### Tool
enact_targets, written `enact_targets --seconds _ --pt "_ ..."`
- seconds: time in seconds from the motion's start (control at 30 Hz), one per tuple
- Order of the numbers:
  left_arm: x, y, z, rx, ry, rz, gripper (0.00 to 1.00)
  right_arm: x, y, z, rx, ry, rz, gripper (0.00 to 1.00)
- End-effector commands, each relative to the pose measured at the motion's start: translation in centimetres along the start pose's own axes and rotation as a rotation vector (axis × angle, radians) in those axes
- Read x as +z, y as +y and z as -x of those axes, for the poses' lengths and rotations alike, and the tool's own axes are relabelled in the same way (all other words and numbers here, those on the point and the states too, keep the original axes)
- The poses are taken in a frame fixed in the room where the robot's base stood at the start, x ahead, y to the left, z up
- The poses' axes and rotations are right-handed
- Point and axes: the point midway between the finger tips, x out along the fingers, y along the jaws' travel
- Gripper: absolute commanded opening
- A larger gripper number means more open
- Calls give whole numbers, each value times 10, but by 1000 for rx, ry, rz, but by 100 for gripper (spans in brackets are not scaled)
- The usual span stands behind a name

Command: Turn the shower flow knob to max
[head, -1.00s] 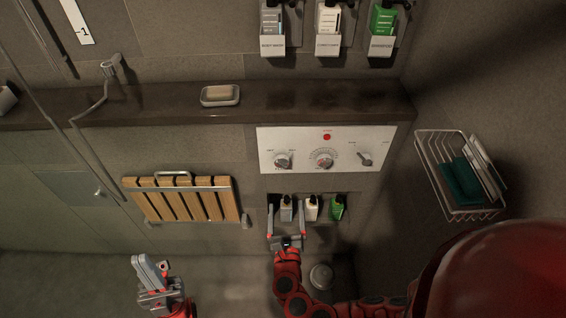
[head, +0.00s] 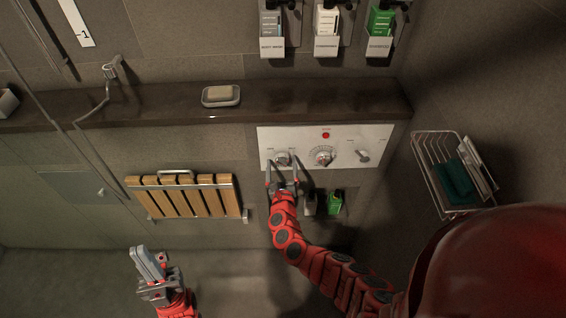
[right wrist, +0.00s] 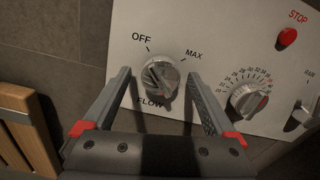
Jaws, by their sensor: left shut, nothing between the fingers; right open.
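The flow knob (right wrist: 160,77) is a round silver knob on the white control panel (right wrist: 222,40), with the labels OFF, MAX and FLOW around it. Its grip bar slants, with the upper end toward the upper left, nearer OFF than MAX. The flow knob also shows at the panel's left in the head view (head: 281,158). My right gripper (head: 282,164) is open just below it; in the right wrist view its fingers (right wrist: 160,78) lie on either side of the knob, and I cannot tell contact. My left gripper (head: 146,258) is shut and empty at the lower left.
A temperature dial (right wrist: 248,101), a red STOP button (right wrist: 288,36) and a rain lever (right wrist: 303,114) sit right of the flow knob. A slatted wooden seat (head: 184,196) is at left. A wire basket (head: 452,180) hangs at right.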

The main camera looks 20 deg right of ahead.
Motion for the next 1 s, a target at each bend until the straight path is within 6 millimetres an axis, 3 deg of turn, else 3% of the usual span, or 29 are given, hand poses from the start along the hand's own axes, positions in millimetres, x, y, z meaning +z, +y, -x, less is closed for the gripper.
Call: enact_targets --seconds 0.37,0.83,1.0 --pt "0 0 0 0 0 0 0 0 -1 -4 -2 1 0 89" --pt "0 0 0 0 0 0 0 0 0 -4 -1 1 0 6" --pt "0 0 2 0 0 0 0 -1 0 -4 -1 1 -9 6"
